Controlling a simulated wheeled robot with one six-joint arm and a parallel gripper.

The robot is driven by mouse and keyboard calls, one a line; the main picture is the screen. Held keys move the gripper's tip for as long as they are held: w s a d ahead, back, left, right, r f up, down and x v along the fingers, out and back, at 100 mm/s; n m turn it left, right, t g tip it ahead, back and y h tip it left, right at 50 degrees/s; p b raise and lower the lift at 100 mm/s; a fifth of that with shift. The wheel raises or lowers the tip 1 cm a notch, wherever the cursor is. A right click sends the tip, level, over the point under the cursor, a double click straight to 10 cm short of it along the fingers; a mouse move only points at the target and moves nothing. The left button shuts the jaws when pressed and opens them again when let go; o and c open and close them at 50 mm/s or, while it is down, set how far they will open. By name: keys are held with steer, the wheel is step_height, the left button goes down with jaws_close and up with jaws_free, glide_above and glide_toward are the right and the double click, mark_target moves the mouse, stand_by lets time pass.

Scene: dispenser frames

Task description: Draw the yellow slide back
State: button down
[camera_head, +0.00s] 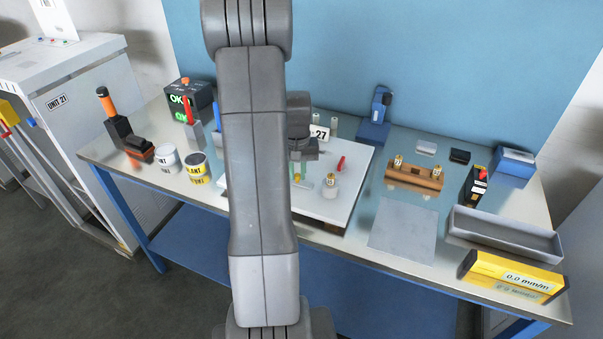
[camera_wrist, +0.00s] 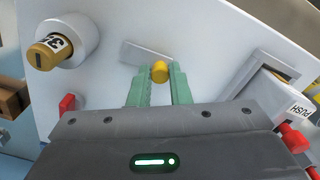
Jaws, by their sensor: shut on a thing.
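The yellow slide's knob (camera_wrist: 160,71) shows in the wrist view between the green fingertips of my gripper (camera_wrist: 160,80). The fingers are shut on it from both sides. A flat grey bar (camera_wrist: 143,53) lies right beside the knob on the pale panel (camera_wrist: 215,30). In the head view my gripper (camera_head: 299,172) is over the white board (camera_head: 358,157) on the bench, partly behind my arm. The yellow knob cannot be made out there.
A round holder (camera_wrist: 72,32) with a brass numbered piece (camera_wrist: 45,53) stands on the panel. A frame marked PUSH (camera_wrist: 272,85) and a red knob (camera_wrist: 293,138) are at right. A wooden block (camera_head: 412,178) and a grey tray (camera_head: 505,232) lie farther right on the bench.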

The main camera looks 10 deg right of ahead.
steer(key=c, duration=1.3)
jaws_free()
steer(key=shift+w+a, duration=0.15)
steer(key=shift+a, duration=0.05)
steer(key=shift+r, duration=0.1)
step_height(320, 180, up, 14)
steer(key=shift+f+b, duration=0.15)
steer(key=shift+b, duration=0.8)
step_height(320, 180, down, 13)
steer(key=shift+f+p, duration=0.2)
steer(key=shift+p, duration=0.75)
steer(key=shift+d+f, duration=0.2)
steer(key=shift+f, duration=0.05)
steer(key=shift+s+d, duration=0.5)
steer(key=shift+d, duration=0.05)
